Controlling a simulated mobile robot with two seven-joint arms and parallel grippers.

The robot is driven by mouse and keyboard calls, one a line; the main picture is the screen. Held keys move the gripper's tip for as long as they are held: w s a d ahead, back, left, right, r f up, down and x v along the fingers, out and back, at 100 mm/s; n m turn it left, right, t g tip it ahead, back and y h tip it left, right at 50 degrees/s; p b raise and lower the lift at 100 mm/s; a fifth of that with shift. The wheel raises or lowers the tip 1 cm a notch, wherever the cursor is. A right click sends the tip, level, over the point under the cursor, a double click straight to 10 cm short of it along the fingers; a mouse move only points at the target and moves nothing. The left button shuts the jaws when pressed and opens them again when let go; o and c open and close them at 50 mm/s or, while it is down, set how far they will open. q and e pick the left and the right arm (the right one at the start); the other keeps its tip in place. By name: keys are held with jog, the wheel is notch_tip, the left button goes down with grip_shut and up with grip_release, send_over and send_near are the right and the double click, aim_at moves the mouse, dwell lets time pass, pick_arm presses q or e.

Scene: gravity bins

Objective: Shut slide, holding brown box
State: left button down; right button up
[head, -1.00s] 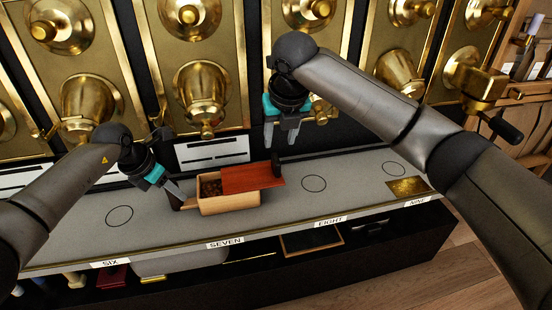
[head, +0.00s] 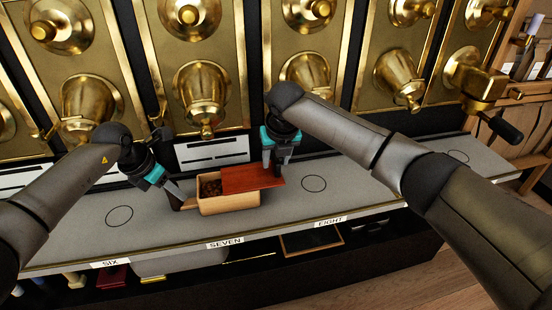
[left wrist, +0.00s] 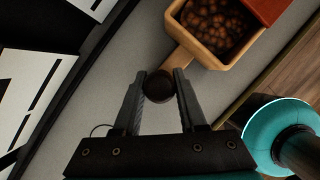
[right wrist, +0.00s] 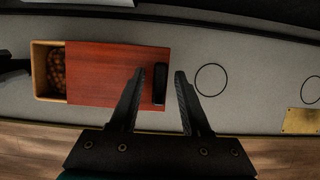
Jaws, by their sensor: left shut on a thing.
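The brown box (head: 229,205) is a light wooden box on the grey counter above the SEVEN label. Its red-brown slide lid (head: 252,179) is partly open, sticking out to the right. Round brown pieces (left wrist: 213,22) show in the open left end. My left gripper (left wrist: 159,84) is shut on the dark round knob at the end of the box's left handle. My right gripper (right wrist: 157,76) is open at the lid's right end. In the right wrist view, the lid's dark upright grip (right wrist: 160,84) lies near the left finger; contact cannot be told.
Brass dispensers (head: 200,95) line the wall behind the counter (head: 290,190). A white label card (head: 212,150) stands behind the box. Printed circles mark free counter on both sides. A brass plate (right wrist: 301,121) lies further right.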

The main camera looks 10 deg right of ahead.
grip_shut()
dwell(1.2)
